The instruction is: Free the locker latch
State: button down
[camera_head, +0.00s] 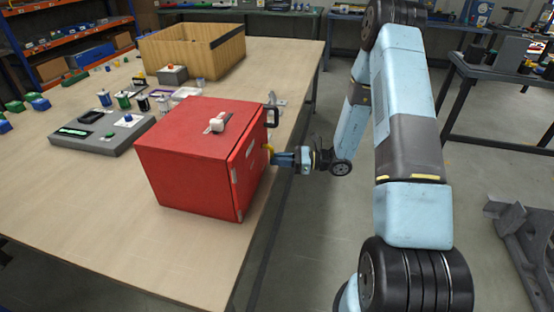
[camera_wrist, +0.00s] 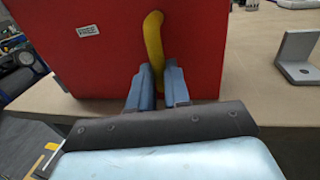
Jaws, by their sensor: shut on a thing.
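The red locker (camera_head: 190,158) stands on the wooden table near its right edge. Its latch, a yellow lever (camera_wrist: 153,35), is on the face toward my arm and curves slightly at the top in the wrist view. In the head view only a small bit of the yellow latch (camera_head: 268,149) shows. My gripper (camera_head: 273,158) reaches the locker from the right. In the wrist view its two blue fingers (camera_wrist: 158,85) are shut on the lower part of the yellow lever, which is partly hidden between them.
A grey metal bracket (camera_wrist: 297,55) stands on the table beside the locker. A grey panel (camera_head: 100,135) and a wooden crate (camera_head: 190,55) stand further off.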

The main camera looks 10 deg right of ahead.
jog(key=shift+w+r, duration=0.1)
jog(key=shift+w, duration=0.15)
